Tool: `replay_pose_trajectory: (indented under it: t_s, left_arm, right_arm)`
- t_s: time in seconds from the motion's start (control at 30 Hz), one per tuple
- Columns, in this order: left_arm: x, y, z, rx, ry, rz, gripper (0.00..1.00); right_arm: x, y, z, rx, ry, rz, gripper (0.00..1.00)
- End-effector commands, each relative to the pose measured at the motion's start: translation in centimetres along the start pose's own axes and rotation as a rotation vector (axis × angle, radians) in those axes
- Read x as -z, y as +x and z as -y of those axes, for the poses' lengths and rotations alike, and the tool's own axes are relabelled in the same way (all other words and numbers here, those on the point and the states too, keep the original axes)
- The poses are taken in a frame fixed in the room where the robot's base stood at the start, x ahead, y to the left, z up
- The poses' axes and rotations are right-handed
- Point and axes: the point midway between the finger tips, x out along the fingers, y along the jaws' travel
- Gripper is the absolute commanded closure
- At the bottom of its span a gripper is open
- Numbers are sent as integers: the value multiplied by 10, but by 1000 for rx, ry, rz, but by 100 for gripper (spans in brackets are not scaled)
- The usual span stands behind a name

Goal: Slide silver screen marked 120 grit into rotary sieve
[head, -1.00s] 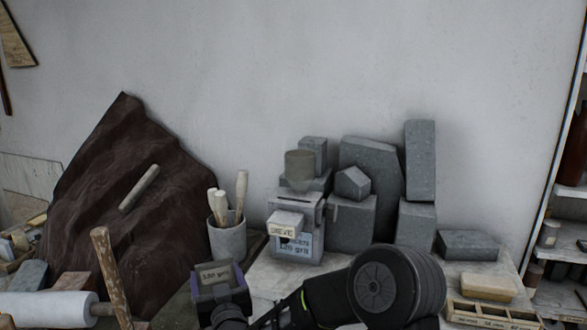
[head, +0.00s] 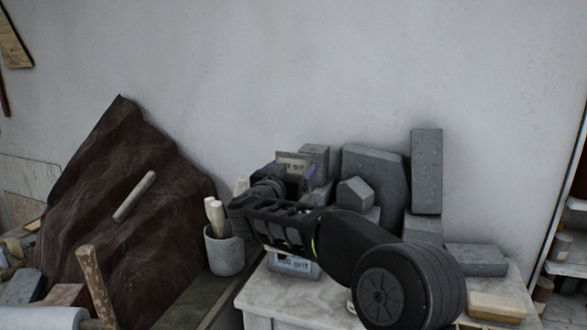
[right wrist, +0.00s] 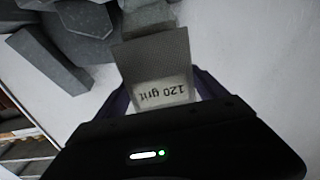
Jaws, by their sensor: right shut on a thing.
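The silver screen (head: 292,159) is a flat grey plate with a pale label. In the right wrist view the label on the screen (right wrist: 157,62) reads "120 grit" upside down. My right gripper (head: 296,174), with purple fingers, is shut on the screen and holds it up in front of the stacked blocks. The rotary sieve (head: 293,265) is mostly hidden behind my right gripper and forearm; only its lower labelled front shows below them. I cannot see its slot or whether the screen touches it. My left gripper is not in view.
Grey stone blocks (head: 374,175) stand behind and right of the sieve. A grey cup (head: 224,251) with wooden-handled tools stands to its left, beside a large dark rock-like mass (head: 125,215). The pale table top (head: 262,293) is bare at its front left.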

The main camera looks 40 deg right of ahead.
Motion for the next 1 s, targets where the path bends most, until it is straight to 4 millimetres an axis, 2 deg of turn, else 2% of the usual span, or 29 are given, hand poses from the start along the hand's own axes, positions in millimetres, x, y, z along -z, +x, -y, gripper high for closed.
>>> replay_pose_trajectory:
  t_s: [0.37,0.7,1.0]
  left_arm:
    - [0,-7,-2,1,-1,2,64]
    - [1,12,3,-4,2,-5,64]
    - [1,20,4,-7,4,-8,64]
  right_arm:
    - [3,-3,0,6,6,-2,61]
    - [-30,-2,0,6,5,0,61]
    - [-46,-2,0,6,5,-1,61]
